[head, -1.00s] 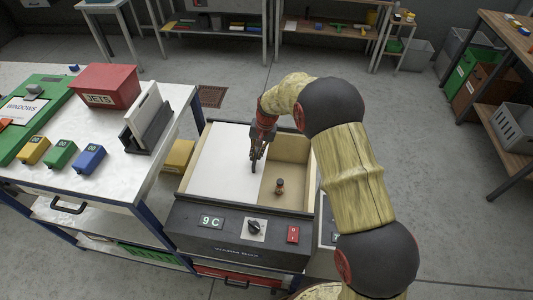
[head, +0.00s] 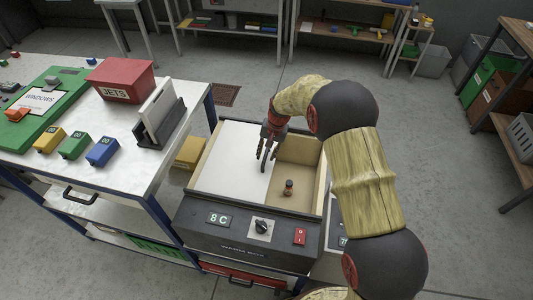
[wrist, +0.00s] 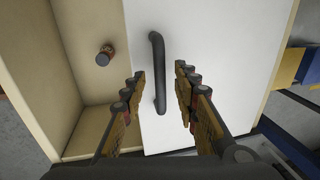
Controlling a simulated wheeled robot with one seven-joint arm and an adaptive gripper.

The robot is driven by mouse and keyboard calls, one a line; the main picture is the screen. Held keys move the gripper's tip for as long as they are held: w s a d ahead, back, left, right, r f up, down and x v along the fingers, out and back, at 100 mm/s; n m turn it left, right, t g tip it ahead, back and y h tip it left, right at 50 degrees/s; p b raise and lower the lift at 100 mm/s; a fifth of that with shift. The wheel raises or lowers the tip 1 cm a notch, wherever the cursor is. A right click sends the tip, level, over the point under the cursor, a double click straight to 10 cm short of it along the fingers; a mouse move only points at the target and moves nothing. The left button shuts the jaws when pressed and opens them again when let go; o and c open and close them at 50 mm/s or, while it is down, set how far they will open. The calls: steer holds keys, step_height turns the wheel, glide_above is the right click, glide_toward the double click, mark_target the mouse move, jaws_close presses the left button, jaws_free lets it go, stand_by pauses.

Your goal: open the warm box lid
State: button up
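The warm box (head: 240,232) is a dark box with a cream inside. Its flat white lid (head: 228,160) covers the left part of the opening; the right part is uncovered. A small brown bottle (head: 288,188) stands inside there, and shows in the wrist view (wrist: 104,55). A black bar handle (wrist: 157,70) lies along the lid near its edge. My gripper (head: 268,157) is over the lid beside that edge. In the wrist view my gripper (wrist: 160,72) is open, one finger on each side of the handle, with gaps to both.
The box front has a display reading 8 C (head: 219,219), a knob (head: 262,227) and a red switch (head: 300,236). A white workbench (head: 125,185) with a red JETS box (head: 120,80) and a file holder (head: 160,125) stands to the left.

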step_height(320, 180, up, 12)
steer(key=d, duration=0.2)
steer(key=shift+s+d+f, duration=0.15)
steer(key=shift+s, duration=0.1)
stand_by(0.4)
steer(key=s+d+f+n+g, duration=0.1)
steer(key=s+d+f+n, duration=0.15)
steer(key=s, duration=0.35)
steer(key=s+d+r+t, duration=0.2)
steer(key=s+d+r, duration=0.3)
steer(key=s, duration=0.5)
steer(key=s+d+r+t+h, duration=0.1)
steer(key=s+d+r, duration=0.4)
steer(key=s+r, duration=0.5)
steer(key=s+d+r+t+h, duration=0.1)
steer(key=s+d+r+t, duration=0.2)
steer(key=s+d+r, duration=0.3)
steer(key=s+r, duration=0.2)
steer(key=s, duration=0.3)
steer(key=shift+s+r, duration=0.2)
steer(key=shift+s, duration=0.05)
